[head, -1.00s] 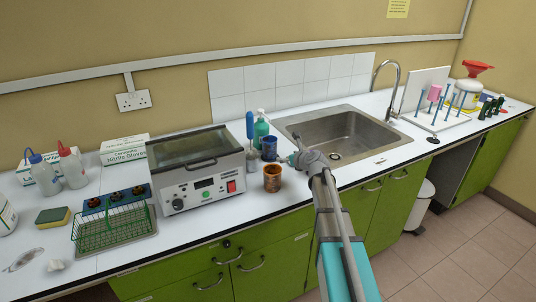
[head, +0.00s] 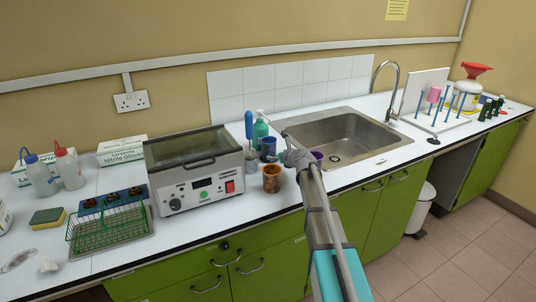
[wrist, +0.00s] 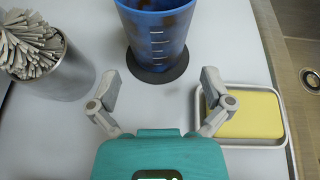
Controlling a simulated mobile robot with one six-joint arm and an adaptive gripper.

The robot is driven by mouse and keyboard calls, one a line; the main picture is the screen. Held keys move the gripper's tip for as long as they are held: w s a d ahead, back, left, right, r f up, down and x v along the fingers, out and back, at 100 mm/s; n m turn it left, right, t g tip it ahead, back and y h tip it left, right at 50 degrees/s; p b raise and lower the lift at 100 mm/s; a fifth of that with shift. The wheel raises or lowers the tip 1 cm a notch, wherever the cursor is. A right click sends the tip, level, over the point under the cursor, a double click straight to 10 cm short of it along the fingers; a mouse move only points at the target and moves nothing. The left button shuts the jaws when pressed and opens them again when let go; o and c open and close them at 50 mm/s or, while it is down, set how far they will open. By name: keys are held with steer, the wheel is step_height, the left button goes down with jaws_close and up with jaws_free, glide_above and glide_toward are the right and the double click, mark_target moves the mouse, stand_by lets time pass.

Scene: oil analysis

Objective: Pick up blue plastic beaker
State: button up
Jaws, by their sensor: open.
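The blue plastic beaker (head: 268,148) stands upright on the white counter, left of the sink. In the wrist view the blue beaker (wrist: 158,30) has white graduation marks, brownish stains and a dark round base; its top is cut off. My gripper (wrist: 158,88) is open and empty. Its two fingers point at the beaker from the near side, one to each side of its line, and stay short of it. In the head view my gripper (head: 287,154) is just right of the beaker and partly blurred against the counter.
An orange-brown beaker (head: 271,178) stands in front. A green bottle (head: 260,131) is behind. A metal cup of grey strips (wrist: 35,65) is on the left in the wrist view; a yellow sponge (wrist: 245,115) in a tray is close to the right finger. The sink (head: 345,138) lies right.

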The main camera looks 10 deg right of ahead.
mark_target(269, 151)
steer(key=shift+x, duration=0.75)
steer(key=shift+r+b+x, duration=0.2)
steer(key=shift+b+x, duration=0.7)
steer(key=shift+x, duration=1.75)
steer(key=shift+a, duration=0.2)
steer(key=c, duration=1)
steer(key=shift+o, duration=0.2)
steer(key=shift+r, duration=0.2)
